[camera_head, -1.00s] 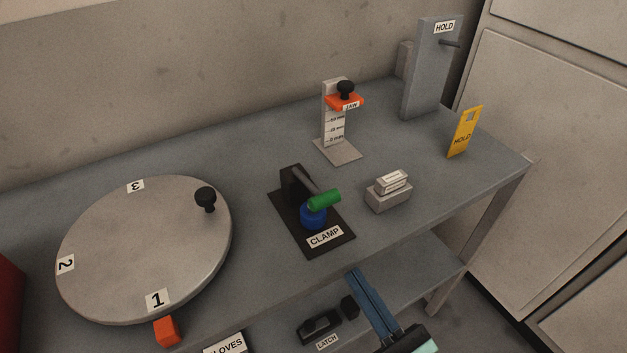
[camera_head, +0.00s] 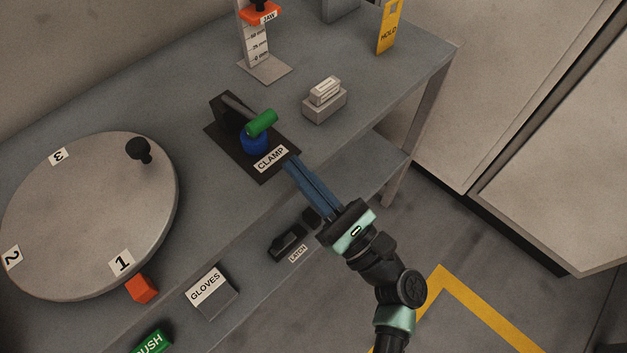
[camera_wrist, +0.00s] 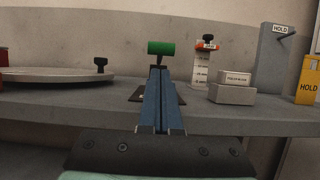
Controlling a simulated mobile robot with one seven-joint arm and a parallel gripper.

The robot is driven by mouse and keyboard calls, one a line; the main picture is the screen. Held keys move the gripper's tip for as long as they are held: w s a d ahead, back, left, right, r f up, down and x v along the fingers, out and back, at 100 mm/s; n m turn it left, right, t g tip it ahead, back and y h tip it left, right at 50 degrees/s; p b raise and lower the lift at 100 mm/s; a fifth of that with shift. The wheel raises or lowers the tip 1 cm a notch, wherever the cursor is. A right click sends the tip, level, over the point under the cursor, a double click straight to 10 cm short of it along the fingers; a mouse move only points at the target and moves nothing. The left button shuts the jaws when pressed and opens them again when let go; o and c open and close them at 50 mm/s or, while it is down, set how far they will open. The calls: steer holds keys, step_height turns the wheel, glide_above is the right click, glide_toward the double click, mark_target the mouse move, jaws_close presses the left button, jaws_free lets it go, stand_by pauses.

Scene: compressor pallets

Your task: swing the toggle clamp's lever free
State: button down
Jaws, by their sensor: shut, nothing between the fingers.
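The toggle clamp stands on a dark base plate (camera_head: 222,140) labelled CLAMP on the grey bench. Its lever ends in a green grip (camera_head: 261,123), which lies above a blue round part (camera_head: 254,143). My gripper (camera_head: 291,163) has its long blue fingers together and empty, with the tips near the CLAMP label at the plate's front edge. In the wrist view my gripper (camera_wrist: 158,72) points at the clamp, and the green grip (camera_wrist: 160,47) shows just above and beyond the fingertips. The fingers hide much of the clamp there. I cannot tell whether the tips touch the plate.
A round turntable (camera_head: 80,230) with a black knob is at left. A small grey block stack (camera_head: 324,104) stands right of the clamp. The gauge with an orange jaw (camera_head: 262,14) and a yellow HOLD tag (camera_head: 389,27) are behind. A lower shelf holds a latch (camera_head: 287,244).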

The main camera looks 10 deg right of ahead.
mark_target(243, 110)
steer(key=x, duration=0.5)
steer(key=shift+w+r+p, duration=0.1)
steer(key=shift+r+p, duration=0.05)
steer(key=shift+p, duration=0.25)
